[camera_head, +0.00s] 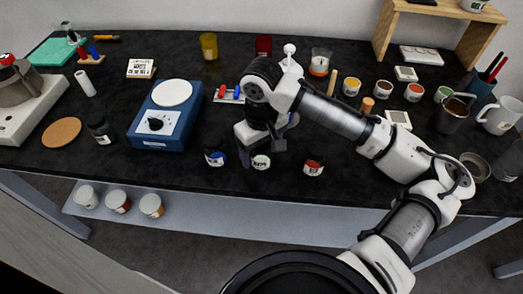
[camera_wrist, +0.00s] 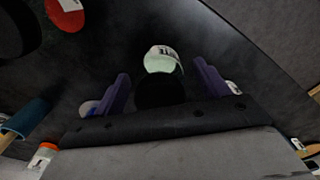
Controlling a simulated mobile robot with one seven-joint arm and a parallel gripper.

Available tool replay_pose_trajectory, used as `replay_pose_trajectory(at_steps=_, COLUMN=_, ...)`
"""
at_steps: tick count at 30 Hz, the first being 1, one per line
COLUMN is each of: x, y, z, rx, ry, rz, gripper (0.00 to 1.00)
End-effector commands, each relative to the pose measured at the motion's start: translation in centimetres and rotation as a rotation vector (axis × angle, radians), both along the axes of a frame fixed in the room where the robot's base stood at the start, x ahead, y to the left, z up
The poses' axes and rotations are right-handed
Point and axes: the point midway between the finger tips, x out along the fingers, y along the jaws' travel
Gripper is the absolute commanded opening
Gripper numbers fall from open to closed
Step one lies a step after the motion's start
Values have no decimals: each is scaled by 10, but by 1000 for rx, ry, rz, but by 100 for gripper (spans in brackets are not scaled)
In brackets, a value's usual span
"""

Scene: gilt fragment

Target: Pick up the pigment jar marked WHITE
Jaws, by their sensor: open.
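A small jar (camera_head: 261,162) with a pale label and dark lettering stands near the front edge of the dark worktop. The lettering is too small to read surely, but its pale contents fit the white pigment jar. My gripper (camera_head: 262,152) is directly above and behind it, hiding part of it. In the wrist view, the same jar (camera_wrist: 163,60) is pale greenish-white, with a label at its top. My open gripper (camera_wrist: 161,72) has one purple finger on each side of it, with a visible gap to both. The jar does not appear gripped.
Several pigment jars, including a yellow one (camera_head: 351,87), stand behind my arm. More jars (camera_head: 119,202) sit on the lower shelf.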

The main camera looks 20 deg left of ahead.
Motion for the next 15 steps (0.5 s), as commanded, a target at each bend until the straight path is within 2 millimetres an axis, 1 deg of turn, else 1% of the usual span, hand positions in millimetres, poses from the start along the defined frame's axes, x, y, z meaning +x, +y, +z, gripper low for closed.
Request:
replay_pose_trajectory(at_steps=3, x=0, y=0, z=0, rx=0, ry=0, rz=0, gripper=73)
replay_pose_trajectory(at_steps=15, x=0, y=0, z=0, rx=0, ry=0, rz=0, gripper=21)
